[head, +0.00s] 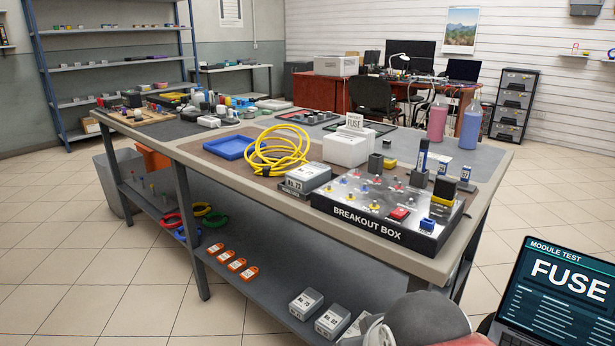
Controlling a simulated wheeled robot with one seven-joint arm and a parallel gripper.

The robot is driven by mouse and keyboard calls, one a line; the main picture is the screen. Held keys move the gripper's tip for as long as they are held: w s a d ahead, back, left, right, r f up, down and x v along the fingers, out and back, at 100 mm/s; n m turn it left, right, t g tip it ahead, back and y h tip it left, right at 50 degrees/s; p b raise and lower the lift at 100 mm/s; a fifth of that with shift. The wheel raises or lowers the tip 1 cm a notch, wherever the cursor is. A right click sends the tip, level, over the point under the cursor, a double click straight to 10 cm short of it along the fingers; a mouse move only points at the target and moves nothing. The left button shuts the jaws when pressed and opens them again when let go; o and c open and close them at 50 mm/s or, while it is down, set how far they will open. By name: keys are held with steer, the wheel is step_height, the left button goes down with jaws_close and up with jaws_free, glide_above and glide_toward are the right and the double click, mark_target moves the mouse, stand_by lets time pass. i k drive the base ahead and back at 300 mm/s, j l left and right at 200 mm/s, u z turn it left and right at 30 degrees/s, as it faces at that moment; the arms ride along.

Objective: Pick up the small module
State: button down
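Several things could be the small module, and I cannot tell which one is meant. A grey labelled block (307,176) sits on the workbench just left of the breakout box (372,234). Two similar grey labelled blocks, a left one (306,303) and a right one (332,320), stand side by side on the bench's lower shelf. Small dark and blue upright pieces (444,187) stand at the right end of the breakout box. A red piece (399,213) sits on its top face. My gripper is not in view.
A coiled yellow hose (277,151), a blue tray (229,147) and a white box (345,149) crowd the workbench (242,180). Orange tags (232,264) lie on the lower shelf. A laptop (560,296) reading "FUSE" stands at lower right.

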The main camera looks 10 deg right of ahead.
mark_target(308, 178)
steer(key=z, duration=0.5)
steer(key=i+j+z, duration=0.1)
steer(key=j+z, duration=0.15)
steer(key=z, duration=0.15)
steer(key=j+z, duration=0.6)
steer(key=z, duration=0.15)
steer(key=j+z, duration=0.4)
steer(key=i+l, duration=0.05)
steer(key=l, duration=0.05)
